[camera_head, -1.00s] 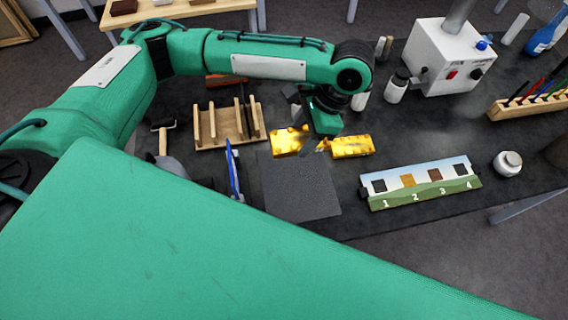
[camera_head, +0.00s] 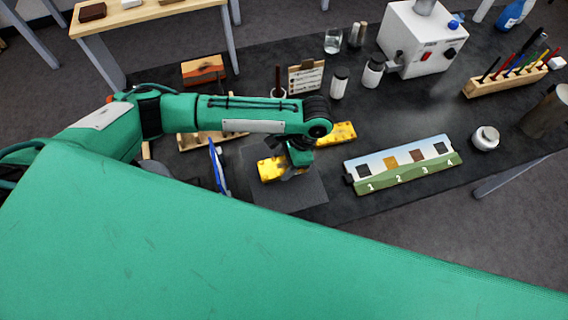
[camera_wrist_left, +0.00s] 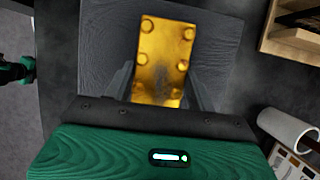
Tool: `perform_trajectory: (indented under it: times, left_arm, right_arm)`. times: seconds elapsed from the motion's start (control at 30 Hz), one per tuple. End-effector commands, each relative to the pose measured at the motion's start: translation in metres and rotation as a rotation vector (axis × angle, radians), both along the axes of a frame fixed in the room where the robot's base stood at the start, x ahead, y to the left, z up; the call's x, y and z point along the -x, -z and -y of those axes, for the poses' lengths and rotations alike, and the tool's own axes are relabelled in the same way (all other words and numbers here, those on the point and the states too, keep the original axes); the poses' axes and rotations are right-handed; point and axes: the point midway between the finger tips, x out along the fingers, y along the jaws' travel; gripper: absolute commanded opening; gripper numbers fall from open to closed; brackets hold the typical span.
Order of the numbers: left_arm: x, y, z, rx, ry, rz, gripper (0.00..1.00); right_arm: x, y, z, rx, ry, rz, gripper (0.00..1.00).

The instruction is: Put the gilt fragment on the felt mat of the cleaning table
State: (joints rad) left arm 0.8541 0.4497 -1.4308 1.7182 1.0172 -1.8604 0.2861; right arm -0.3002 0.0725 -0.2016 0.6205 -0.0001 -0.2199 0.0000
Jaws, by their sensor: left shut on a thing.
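The gilt fragment (camera_head: 270,168) is a gold block with raised round studs. The fragment also shows in the left wrist view (camera_wrist_left: 164,50), between the two dark fingers (camera_wrist_left: 163,88). The felt mat (camera_head: 302,194) is a dark grey square on the black cleaning table (camera_head: 400,120); in the left wrist view the mat (camera_wrist_left: 222,50) lies behind the fragment. I cannot tell whether the fragment touches the mat. My right gripper is not in view.
A second gold block (camera_head: 341,132) lies beyond the mat. A numbered swatch strip (camera_head: 405,168) stands right of the mat, a blue upright item (camera_head: 217,166) left of it. A wooden rack (camera_head: 190,141) is behind my arm. Jars and a white machine (camera_head: 420,40) stand farther back.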

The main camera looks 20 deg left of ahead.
Motion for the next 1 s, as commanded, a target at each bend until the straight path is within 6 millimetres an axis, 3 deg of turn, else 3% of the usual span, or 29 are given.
perform_trajectory:
  times: [0.2, 0.57, 0.6, 0.67, 1.0]
  left_arm:
    - [0.0, 0.024, 0.0, 0.0, 0.001, -0.002, 0.29]
    - [0.0, 0.027, 0.0, -0.001, 0.0, -0.001, 0.29]
    - [0.0, 0.027, 0.0, 0.0, 0.0, 0.0, 0.64]
    - [0.0, 0.027, 0.0, 0.0, 0.0, 0.0, 0.76]
    - [0.0, 0.025, 0.0, 0.0, 0.001, 0.0, 0.78]
  right_arm:
    - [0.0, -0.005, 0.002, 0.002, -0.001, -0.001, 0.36]
    - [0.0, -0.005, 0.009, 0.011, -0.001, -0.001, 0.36]
    - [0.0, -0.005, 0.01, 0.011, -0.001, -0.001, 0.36]
    - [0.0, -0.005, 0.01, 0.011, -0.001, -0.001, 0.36]
    - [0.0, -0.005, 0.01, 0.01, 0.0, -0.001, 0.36]
